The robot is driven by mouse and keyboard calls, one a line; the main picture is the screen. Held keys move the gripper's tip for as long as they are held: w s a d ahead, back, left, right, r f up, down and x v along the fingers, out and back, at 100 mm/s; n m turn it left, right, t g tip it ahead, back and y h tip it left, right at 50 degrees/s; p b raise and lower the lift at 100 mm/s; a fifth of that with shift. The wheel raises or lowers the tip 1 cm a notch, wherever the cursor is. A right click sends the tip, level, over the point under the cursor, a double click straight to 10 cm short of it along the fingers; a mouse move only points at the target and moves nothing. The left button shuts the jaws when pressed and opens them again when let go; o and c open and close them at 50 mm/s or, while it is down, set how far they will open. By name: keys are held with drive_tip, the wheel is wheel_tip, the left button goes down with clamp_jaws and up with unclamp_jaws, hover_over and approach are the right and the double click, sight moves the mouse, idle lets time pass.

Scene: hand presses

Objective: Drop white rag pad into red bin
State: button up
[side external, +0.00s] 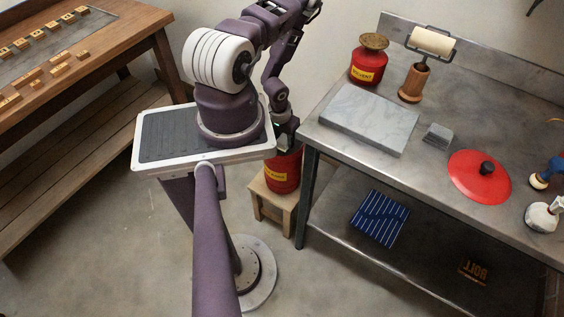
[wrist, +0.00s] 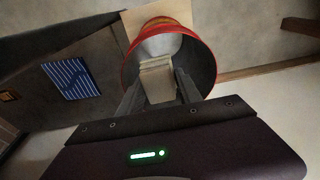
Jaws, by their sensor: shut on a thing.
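The red bin (side external: 283,178) stands on a small wooden stool beside the metal bench, with a yellow label on its side. In the wrist view the round red rim of the bin (wrist: 207,45) shows, with a grey inside. My gripper (wrist: 158,82) points down over the bin's opening and is shut on the white rag pad (wrist: 157,83), a pale block between the two fingers. In the side view my gripper (side external: 284,137) is just above the bin; the pad is hidden there.
The metal bench (side external: 345,165) is close on the right, holding a grey stone slab (side external: 369,118), a red solvent can (side external: 369,62), an ink roller (side external: 431,42) and a red lid (side external: 480,180). A blue striped cloth (side external: 380,218) lies on its lower shelf. A wooden table (side external: 90,60) stands left.

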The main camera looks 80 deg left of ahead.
drive_tip(key=o, duration=1.4)
drive_tip(key=r, duration=0.7)
drive_tip(key=shift+s+d, duration=0.4)
